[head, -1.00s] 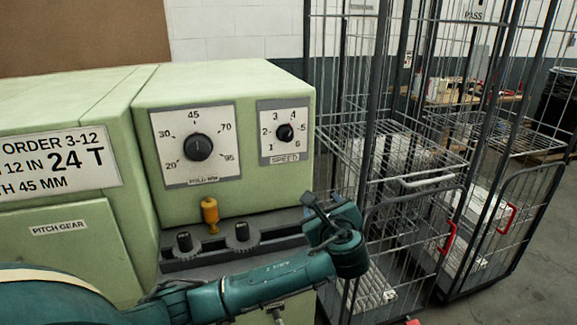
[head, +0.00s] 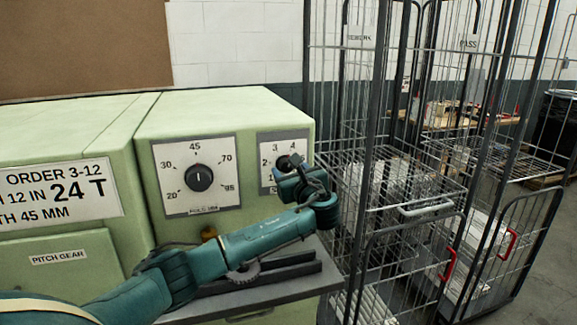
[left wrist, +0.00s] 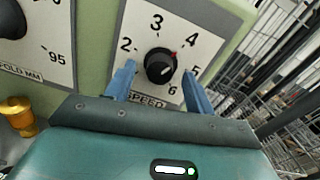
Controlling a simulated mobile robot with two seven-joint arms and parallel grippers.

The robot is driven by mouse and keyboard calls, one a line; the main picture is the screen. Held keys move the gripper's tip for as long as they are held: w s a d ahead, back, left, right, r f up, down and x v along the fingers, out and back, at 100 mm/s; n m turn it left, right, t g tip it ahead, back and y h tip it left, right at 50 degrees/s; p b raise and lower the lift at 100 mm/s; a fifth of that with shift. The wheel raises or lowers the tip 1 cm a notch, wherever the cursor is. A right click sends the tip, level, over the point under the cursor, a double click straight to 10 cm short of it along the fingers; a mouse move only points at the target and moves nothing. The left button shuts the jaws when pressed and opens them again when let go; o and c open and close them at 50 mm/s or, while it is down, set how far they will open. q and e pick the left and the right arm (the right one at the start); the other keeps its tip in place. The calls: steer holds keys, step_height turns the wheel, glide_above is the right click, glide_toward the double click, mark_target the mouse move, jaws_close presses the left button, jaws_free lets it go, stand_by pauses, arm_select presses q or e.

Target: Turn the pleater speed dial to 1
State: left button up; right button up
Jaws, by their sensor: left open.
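The speed dial (left wrist: 160,65) is a black round knob on a white plate (left wrist: 200,45) marked SPEED. In the left wrist view, the numbers 2 to 6 show around it; the 1 is hidden. A small red mark sits at the knob's upper right edge, on the side of 4 and 5. My left gripper (left wrist: 159,70) is open, its two blue fingers on either side of the knob; I cannot tell whether they touch it. In the head view, my left gripper (head: 292,178) covers the lower part of the speed plate (head: 269,150) and most of the dial.
The larger fold dial (head: 198,178) is left of the speed plate on the green machine (head: 225,115). A yellow knob (left wrist: 20,115) sits below it. A dark ledge (head: 285,272) juts out under my arm. Wire cage trolleys (head: 415,210) stand close on the right.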

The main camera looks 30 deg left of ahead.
arm_select(q)
steer(key=shift+x, duration=0.8)
steer(key=shift+c, duration=0.2)
steer(key=c, duration=0.9)
